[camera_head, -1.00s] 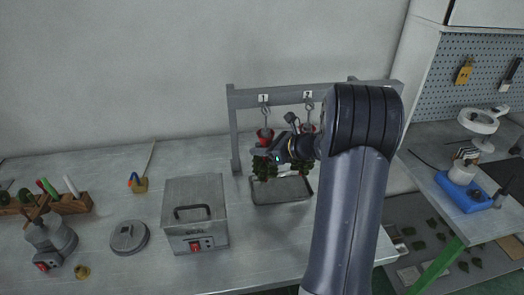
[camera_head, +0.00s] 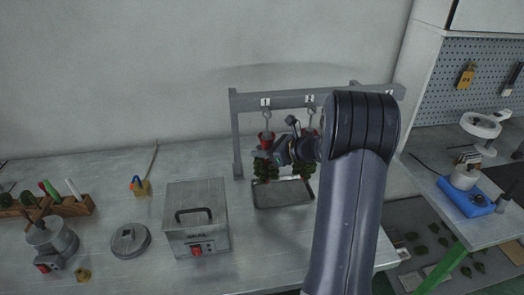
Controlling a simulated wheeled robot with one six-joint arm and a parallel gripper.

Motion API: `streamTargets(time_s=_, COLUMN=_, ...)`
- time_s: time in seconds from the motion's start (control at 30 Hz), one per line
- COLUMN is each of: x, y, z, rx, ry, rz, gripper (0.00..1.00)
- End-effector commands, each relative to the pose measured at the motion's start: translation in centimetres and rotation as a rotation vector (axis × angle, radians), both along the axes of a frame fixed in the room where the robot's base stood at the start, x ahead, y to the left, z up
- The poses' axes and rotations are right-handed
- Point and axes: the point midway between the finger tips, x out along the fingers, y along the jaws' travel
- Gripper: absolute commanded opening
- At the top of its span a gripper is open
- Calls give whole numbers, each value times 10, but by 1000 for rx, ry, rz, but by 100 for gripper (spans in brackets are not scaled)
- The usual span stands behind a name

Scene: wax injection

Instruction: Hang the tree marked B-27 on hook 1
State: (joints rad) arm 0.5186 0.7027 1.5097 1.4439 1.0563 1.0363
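Hook 1 (camera_head: 266,115) hangs from the grey rack at the back of the table, under the plate marked 1 (camera_head: 265,102). A tree with a red base (camera_head: 266,139) and green clusters (camera_head: 264,168) is at hook 1, base up. Whether its base is caught on the hook is too small to tell. No B-27 mark can be read. My gripper (camera_head: 267,155) is at the left tree, just below its red base. Its fingers are too small and dark to show whether they hold it.
A metal tray (camera_head: 283,204) lies under the rack. A grey box with a handle (camera_head: 197,218) stands left of it, with a round lid (camera_head: 130,240) and a pot (camera_head: 50,244) further left. The table front is mostly clear.

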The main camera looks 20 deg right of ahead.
Motion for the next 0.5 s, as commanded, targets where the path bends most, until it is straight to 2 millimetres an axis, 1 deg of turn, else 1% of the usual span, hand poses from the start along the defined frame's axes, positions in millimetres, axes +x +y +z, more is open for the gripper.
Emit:
streamTargets(time_s=0.03, x=0, y=0, z=1, rx=0, ry=-1, rz=0, gripper=26)
streamTargets(time_s=0.3, x=0, y=0, z=0, rx=0, ry=0, rz=0, gripper=48)
streamTargets(time_s=0.5, x=0, y=0, z=0, rx=0, ry=1, rz=0, gripper=48)
